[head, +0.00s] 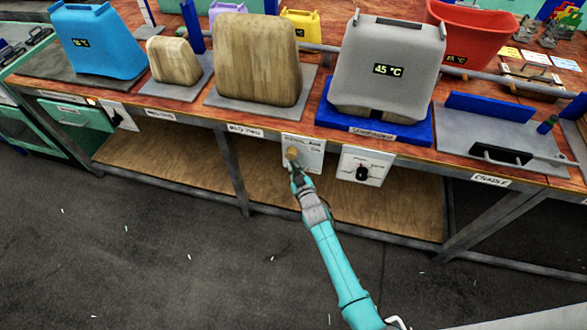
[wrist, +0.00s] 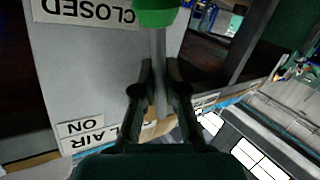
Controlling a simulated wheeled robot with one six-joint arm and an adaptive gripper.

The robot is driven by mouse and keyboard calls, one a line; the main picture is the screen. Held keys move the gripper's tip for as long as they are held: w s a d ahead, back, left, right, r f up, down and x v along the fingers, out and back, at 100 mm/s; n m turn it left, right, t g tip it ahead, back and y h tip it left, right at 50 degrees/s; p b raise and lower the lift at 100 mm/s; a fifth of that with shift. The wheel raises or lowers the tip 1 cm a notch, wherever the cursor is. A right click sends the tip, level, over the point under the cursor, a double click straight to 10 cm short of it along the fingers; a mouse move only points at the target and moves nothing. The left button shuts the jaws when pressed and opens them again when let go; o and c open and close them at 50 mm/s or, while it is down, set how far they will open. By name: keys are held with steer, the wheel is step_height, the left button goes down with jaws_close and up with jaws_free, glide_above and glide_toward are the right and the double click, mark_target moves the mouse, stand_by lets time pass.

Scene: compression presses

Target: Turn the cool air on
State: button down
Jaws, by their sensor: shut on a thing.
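A pale control plate (head: 314,152) with small lettering is on the front edge of the bench in the head view. My gripper (wrist: 159,88) is shut on the lever, one finger on each side. In the head view my gripper (head: 297,178) is at the plate, just below a tan round part, and hides the lever's details.
A second plate with a black knob (head: 362,173) is just to the right. Above stand a grey seat-shaped form (head: 385,65) reading 45 °C and a wooden form (head: 257,62). A black handle (head: 500,154) is farther right.

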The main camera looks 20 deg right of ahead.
steer(key=shift+s+d+r+n+g, duration=0.1)
steer(key=shift+d+r+n+g, duration=0.15)
steer(key=shift+n+g, duration=0.2)
steer(key=shift+s+d+r+n+g+h, duration=0.25)
steer(key=shift+n+g, duration=0.15)
steer(key=shift+n, duration=0.15)
steer(key=shift+s+d+r+n+g+h, duration=0.15)
steer(key=shift+n+g+h, duration=0.15)
steer(key=shift+n, duration=0.2)
steer(key=shift+s+d+r+n+g+h, duration=0.1)
steer(key=shift+d+r+n+g+h, duration=0.1)
steer(key=shift+r+n+g+h, duration=0.25)
steer(key=shift+s+d+r+n+g+h, duration=0.1)
steer(key=shift+d+r+n+g+h, duration=0.1)
steer(key=shift+n+g, duration=0.4)
steer(key=shift+s+d+r+n+g+h, duration=0.2)
steer(key=shift+r+n+g+h, duration=0.4)
steer(key=shift+n+h, duration=0.3)
steer(key=shift+d+r+n+g+h, duration=0.1)
steer(key=shift+r+n+g+h, duration=0.5)
steer(key=shift+n+g, duration=0.15)
steer(key=c, duration=1.2)
jaws_free()
steer(key=shift+s, duration=0.15)
